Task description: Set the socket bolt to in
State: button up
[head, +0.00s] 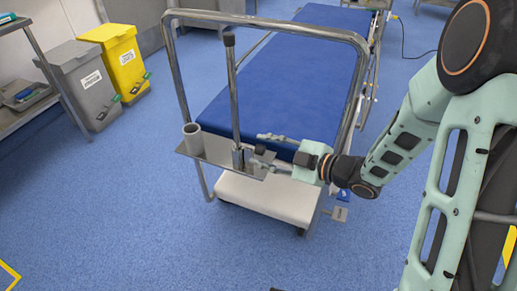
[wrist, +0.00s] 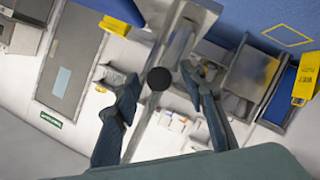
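The socket bolt shows as a round black knob (wrist: 159,79) in the wrist view, end-on between my fingertips. In the head view the small dark knob (head: 259,150) sits on the right side of the socket (head: 238,157) at the foot of an upright metal post (head: 235,100). My gripper (head: 257,151) comes in from the right, its fingers spread on either side of the knob. It is open in the wrist view (wrist: 160,73), with gaps on both sides of the knob. How deep the knob lies between the fingers, and how far in the bolt is, I cannot tell.
The socket is on a metal plate (head: 215,152) with a grey cup (head: 192,137), inside a tall metal rail (head: 177,68). The blue table top (head: 290,85) lies behind. Grey (head: 84,85) and yellow (head: 122,60) bins stand at left. The front floor is clear.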

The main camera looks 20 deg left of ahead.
jog(key=v, duration=1)
